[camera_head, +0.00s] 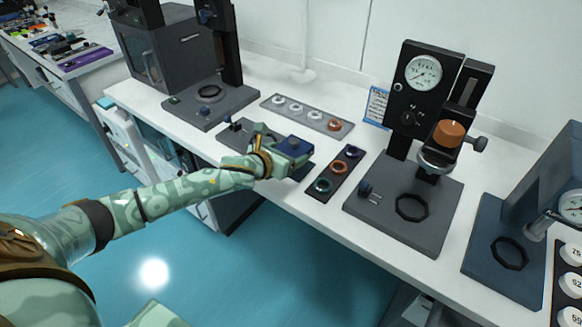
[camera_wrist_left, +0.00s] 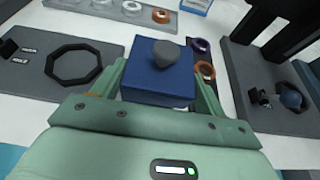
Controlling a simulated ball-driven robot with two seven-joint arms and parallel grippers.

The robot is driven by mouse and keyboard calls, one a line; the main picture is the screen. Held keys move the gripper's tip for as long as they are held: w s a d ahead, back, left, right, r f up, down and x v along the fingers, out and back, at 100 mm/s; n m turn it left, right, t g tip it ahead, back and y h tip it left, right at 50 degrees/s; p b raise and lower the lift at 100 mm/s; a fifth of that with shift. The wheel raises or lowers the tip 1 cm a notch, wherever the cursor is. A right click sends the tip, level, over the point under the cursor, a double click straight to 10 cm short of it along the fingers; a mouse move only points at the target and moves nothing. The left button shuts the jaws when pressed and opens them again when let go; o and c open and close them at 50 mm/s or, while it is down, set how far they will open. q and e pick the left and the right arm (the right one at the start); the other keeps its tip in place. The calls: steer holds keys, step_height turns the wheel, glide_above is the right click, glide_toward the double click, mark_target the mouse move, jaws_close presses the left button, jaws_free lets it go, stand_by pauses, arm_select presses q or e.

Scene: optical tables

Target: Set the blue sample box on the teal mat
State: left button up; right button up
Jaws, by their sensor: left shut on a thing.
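The blue sample box (camera_head: 294,146) has a dark knob on top and is between the fingers of my left gripper (camera_head: 285,152), over the front part of the white table. In the left wrist view, the box (camera_wrist_left: 158,80) sits upright between the green fingers of the gripper (camera_wrist_left: 160,88). A dark bluish flat patch (camera_head: 303,172) shows just below the box in the head view. It is mostly hidden, and I cannot tell whether it is the teal mat. No other mat shows clearly. My right gripper is not in view.
A dark strip with coloured rings (camera_head: 337,173) lies right of the box. A grey tray of rings (camera_head: 307,113) lies behind. A gauge stand (camera_head: 420,110) with a dark base stands at right, and another dark stand (camera_head: 208,105) at left. The table's front edge is close.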

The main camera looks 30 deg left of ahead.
arm_select(q)
steer(key=shift+w+f, duration=0.6)
steer(key=shift+f, duration=0.1)
step_height(320, 180, down, 3)
steer(key=shift+w+a+f+b, duration=0.1)
steer(key=shift+w+f+b, duration=0.1)
steer(key=shift+b, duration=0.85)
steer(key=shift+s+r, duration=0.1)
steer(key=o, duration=1.1)
steer(key=shift+f, duration=0.2)
steer(key=shift+r, duration=0.1)
